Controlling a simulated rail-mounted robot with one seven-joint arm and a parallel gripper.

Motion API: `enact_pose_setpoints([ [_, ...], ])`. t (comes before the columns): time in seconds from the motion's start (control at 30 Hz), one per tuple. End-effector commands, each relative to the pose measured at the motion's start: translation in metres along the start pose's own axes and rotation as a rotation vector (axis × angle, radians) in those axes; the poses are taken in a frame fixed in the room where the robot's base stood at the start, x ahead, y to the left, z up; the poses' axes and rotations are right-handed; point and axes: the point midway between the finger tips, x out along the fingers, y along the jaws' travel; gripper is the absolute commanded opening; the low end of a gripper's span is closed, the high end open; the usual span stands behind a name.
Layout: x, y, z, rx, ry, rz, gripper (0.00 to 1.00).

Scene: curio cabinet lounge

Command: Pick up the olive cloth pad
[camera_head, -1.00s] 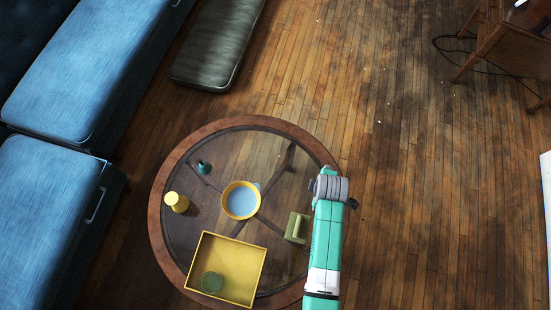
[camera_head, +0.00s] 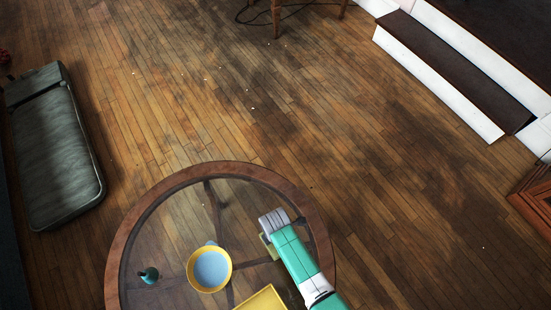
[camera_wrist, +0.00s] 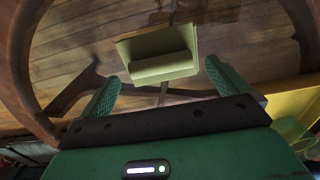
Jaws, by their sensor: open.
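The olive cloth pad (camera_wrist: 163,68) lies on the glass top of the round table, with a raised lighter block along its near side. In the wrist view it sits ahead of and between the tips of my gripper (camera_wrist: 161,72). My gripper is open and empty, with a green finger to each side. In the head view only a bit of the pad (camera_head: 267,246) shows beside my arm, which hides the rest. I cannot tell the height of the fingers above the pad.
The round table (camera_head: 136,217) has a wooden rim. On it are a yellow bowl (camera_head: 194,283) with a blue inside, a small teal thing (camera_head: 149,275) and a yellow tray (camera_head: 262,301). A dark cushion (camera_head: 52,150) lies at left. White-edged steps (camera_head: 440,70) stand at upper right.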

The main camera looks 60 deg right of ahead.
Motion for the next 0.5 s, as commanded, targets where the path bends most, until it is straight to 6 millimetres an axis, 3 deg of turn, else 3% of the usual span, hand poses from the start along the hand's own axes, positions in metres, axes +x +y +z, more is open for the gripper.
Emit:
enact_pose_setpoints([
  [0.03,0.0184,-0.0002,0.0004,0.001,0.000,-0.001,1.00],
  [0.1,0.0261,0.0001,0.0004,0.001,0.000,-0.001,1.00],
  [0.3,0.0232,0.0005,0.0002,0.001,0.000,0.001,1.00],
  [0.5,0.0231,0.0003,0.0001,0.001,0.000,0.001,0.63],
])
